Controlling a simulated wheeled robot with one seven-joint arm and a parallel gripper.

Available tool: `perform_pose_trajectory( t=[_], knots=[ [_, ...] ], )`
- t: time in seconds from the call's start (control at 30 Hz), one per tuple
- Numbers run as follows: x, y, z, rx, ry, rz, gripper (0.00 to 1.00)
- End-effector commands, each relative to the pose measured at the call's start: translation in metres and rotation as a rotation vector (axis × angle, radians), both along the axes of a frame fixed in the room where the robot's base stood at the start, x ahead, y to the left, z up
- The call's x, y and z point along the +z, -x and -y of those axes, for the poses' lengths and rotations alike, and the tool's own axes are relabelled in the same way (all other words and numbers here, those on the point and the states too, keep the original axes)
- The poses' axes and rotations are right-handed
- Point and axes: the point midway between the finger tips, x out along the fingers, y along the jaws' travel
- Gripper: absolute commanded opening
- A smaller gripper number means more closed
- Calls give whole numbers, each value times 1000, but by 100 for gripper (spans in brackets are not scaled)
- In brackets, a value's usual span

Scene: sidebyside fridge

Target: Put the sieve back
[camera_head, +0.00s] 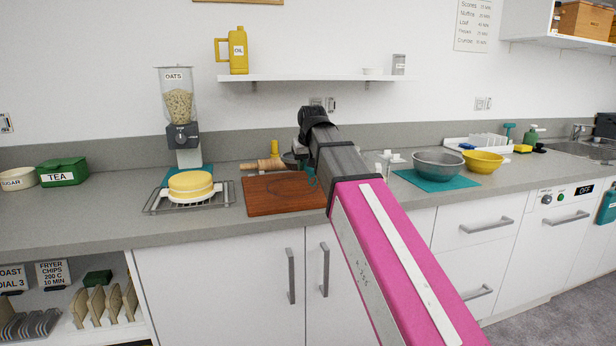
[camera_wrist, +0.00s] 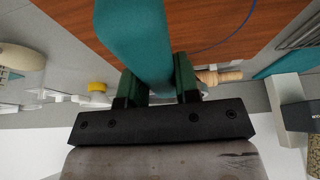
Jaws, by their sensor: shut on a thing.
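My gripper (camera_wrist: 157,68) is shut on a broad teal piece (camera_wrist: 133,35) that looks like the sieve's handle. This piece runs up out of the top of the wrist view, so the far end is hidden. A thin blue curved line shows over the brown board (camera_wrist: 250,60) there. In the head view my arm covers most of the gripper, which is over the back right of the brown board (camera_head: 275,195). A little teal shows beside the arm there. I cannot make out the sieve's bowl in either view.
A rolling pin (camera_head: 262,165) lies behind the board. A yellow cake (camera_head: 190,182) on a rack and an oats dispenser (camera_head: 179,110) stand left. A grey bowl (camera_head: 437,165) on a teal mat (camera_head: 410,179) and a yellow bowl (camera_head: 484,162) stand right. A shelf (camera_head: 310,78) hangs above.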

Motion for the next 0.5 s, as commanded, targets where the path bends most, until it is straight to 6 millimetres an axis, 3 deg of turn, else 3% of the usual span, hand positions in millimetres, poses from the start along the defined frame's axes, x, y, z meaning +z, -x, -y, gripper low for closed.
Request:
perform_pose_trajectory(
  t=[0.27,0.5],
  knots=[
    [-12,-7,7,0,-1,1,3],
    [-40,-6,7,0,-1,0,3]
  ],
)
